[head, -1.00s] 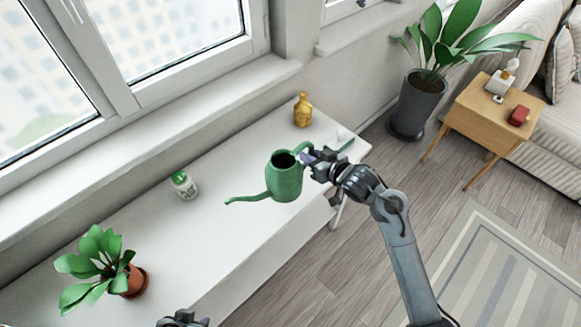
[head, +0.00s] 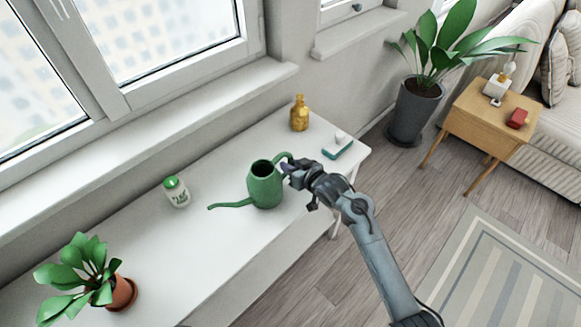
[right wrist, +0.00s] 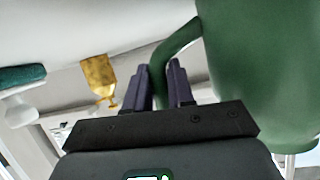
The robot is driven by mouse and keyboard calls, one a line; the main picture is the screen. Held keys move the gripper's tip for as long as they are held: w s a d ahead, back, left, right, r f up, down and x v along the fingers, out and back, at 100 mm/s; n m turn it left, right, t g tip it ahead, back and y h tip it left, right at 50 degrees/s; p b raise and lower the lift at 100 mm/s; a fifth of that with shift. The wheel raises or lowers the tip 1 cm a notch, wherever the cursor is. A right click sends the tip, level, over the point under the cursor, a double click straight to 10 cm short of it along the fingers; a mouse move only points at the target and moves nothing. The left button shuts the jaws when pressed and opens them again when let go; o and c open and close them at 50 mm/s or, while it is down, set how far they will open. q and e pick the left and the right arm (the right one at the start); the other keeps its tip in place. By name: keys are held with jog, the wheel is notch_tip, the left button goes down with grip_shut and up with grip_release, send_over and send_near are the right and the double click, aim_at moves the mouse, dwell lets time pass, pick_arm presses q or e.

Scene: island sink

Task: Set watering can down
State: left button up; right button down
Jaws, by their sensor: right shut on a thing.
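The green watering can (head: 265,188) is upright over the white table (head: 226,255), its long spout pointing left. My right gripper (head: 287,171) is at the can's right side, shut on its handle. In the right wrist view the handle (right wrist: 160,75) runs between the two fingers (right wrist: 161,88), and the can's body (right wrist: 260,70) fills the right side. I cannot tell whether the can's base touches the table. My left gripper is not in view.
A green-lidded jar (head: 177,192) and a potted plant (head: 122,294) stand left of the can. A yellow bottle (head: 299,115) stands behind it. A teal sponge (head: 338,149) lies near the table's right end. Bare tabletop surrounds the can.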

jog(key=shift+w+r, duration=0.1)
jog(key=shift+f, duration=0.2)
jog(key=c, duration=1)
grip_release()
jog(key=shift+r, duration=0.1)
jog(key=shift+s+d+r+p, duration=0.3)
jog(key=shift+s+r+p, duration=0.05)
jog(key=p+v, duration=0.4)
jog(key=v, duration=0.7)
jog(key=s+d+f+m+g+h, duration=0.1)
jog(key=s+d+f+h, duration=0.2)
jog(key=s, duration=0.4)
jog(key=s+d+f+m+g+h, duration=0.1)
jog(key=s+d+f+h, duration=0.15)
jog(key=s+f, duration=0.4)
jog(key=s+d+g, duration=0.2)
jog(key=s, duration=0.5)
jog(key=s+d+r+m+g+h, duration=0.1)
jog(key=s+d, duration=0.1)
jog(key=s, duration=0.5)
jog(key=s+d+g, duration=0.2)
jog(key=s, duration=0.5)
jog(key=shift+s+d+r+g+h, duration=0.25)
jog(key=shift+s+d+g, duration=0.05)
jog(key=shift+d, duration=0.05)
